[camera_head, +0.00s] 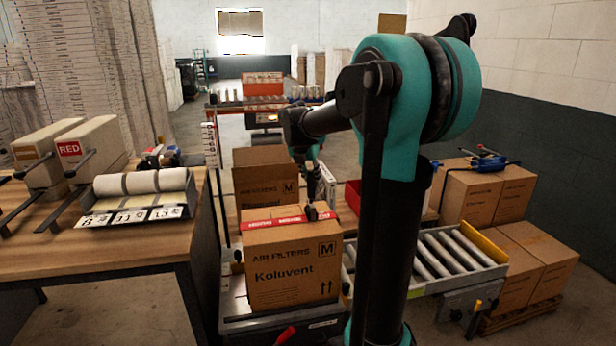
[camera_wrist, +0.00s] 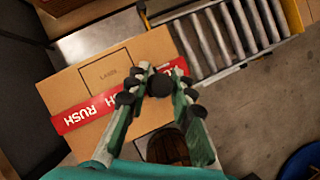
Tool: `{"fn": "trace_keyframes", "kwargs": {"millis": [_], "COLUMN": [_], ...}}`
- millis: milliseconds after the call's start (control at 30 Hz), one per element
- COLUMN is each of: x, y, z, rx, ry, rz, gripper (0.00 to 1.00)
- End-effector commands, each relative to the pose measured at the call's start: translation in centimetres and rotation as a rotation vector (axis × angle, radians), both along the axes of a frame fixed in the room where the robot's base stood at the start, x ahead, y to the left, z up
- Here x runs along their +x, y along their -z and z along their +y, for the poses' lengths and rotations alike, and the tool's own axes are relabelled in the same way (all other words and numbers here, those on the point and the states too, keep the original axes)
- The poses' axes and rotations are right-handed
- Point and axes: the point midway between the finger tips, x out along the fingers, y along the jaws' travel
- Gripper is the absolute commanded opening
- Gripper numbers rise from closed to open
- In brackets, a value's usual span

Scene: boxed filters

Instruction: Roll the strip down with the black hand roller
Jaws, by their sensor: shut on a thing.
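The carton marked "AIR FILTERS Koluvent" (camera_head: 290,278) stands in front of my arm. A red strip (camera_head: 270,222) runs across its top near the front edge; in the wrist view the strip (camera_wrist: 98,108) reads "RUSH" and passes beneath my fingers. My gripper (camera_head: 312,190) is over the carton's top, at the right part of the strip. In the wrist view my gripper (camera_wrist: 162,76) is shut on the black hand roller (camera_wrist: 159,92), whose dark round end shows between the fingers. The roller (camera_head: 312,213) seems to be at the strip; exact contact is unclear.
A roller conveyor (camera_head: 445,252) lies right of the carton. Another carton (camera_head: 262,175) stands behind it. A wooden bench (camera_head: 30,250) at left holds label rolls (camera_head: 140,183) and two boxes, one marked "RED" (camera_head: 92,150). Stacked cartons (camera_head: 530,262) stand at far right.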

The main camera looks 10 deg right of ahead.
Motion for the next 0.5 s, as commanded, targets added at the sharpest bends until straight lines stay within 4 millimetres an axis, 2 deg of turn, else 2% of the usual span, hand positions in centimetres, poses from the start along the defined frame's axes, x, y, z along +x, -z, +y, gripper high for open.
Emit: {"fn": "trace_keyframes", "kwargs": {"millis": [300,500], "x": [0.0,0.0], "y": [0.2,0.3], "z": [-2.2,-2.7], "rx": [-0.001,0.000], "ry": [0.002,0.001], "rz": [-0.001,0.000], "gripper": [0.00,0.00]}}
